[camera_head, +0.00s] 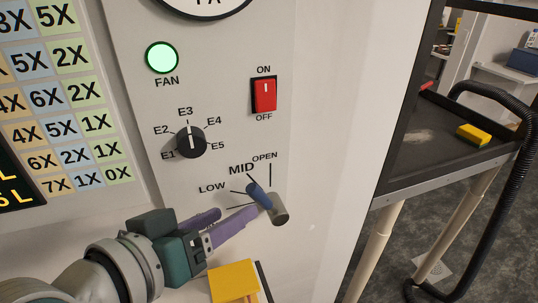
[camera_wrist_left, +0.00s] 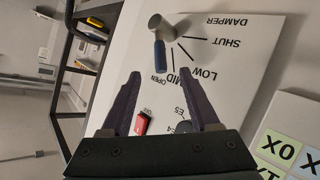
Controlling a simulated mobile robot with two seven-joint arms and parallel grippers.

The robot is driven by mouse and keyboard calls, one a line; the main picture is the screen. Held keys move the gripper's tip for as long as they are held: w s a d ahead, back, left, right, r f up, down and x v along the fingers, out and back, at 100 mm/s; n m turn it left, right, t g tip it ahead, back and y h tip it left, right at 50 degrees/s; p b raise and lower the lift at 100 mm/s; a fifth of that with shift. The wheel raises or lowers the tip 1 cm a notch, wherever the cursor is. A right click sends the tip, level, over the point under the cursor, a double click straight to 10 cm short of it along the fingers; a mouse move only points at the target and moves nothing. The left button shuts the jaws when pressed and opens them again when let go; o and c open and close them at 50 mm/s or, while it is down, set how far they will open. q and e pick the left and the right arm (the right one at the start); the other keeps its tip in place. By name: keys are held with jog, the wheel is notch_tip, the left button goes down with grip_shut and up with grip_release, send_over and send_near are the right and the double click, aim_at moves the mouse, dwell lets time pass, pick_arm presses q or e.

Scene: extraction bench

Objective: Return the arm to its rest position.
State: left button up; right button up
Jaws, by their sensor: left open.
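The damper lever has a blue handle (camera_head: 259,194) on a grey round hub (camera_head: 278,208). In the head view the handle points up and left, toward the MID label. My left gripper (camera_head: 238,212), with purple fingers, is open at the panel, just left of the hub. In the left wrist view, the blue handle (camera_wrist_left: 159,55) hangs from the hub (camera_wrist_left: 160,27) beyond my open left fingertips (camera_wrist_left: 162,75). Nothing shows between the fingers, but I cannot tell the exact gap to the handle. My right gripper is not in view.
The panel carries a lit green FAN lamp (camera_head: 162,57), a red switch (camera_head: 264,95) and a black selector knob (camera_head: 191,142). A yellow object (camera_head: 232,281) is below my gripper. At right, a dark cart (camera_head: 413,160) holds a yellow block (camera_head: 473,134), with a black hose (camera_head: 497,220) beside it.

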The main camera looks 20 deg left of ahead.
pick_arm(q)
jog(key=s+a+m+g+y, duration=0.2)
jog(key=s+g, duration=0.2)
jog(key=s, duration=0.5)
jog(key=s+a+m+g+y, duration=0.1)
jog(key=s+a+m+g, duration=0.15)
jog(key=s+g, duration=0.45)
notch_tip(320, 180, up, 22)
jog(key=s+t+p, duration=0.1)
jog(key=s+p, duration=0.1)
jog(key=p, duration=1.9)
jog(key=shift+s+a+f+t, duration=0.2)
jog(key=shift+s+f+t, duration=0.05)
jog(key=shift+t, duration=0.15)
dwell(2.6)
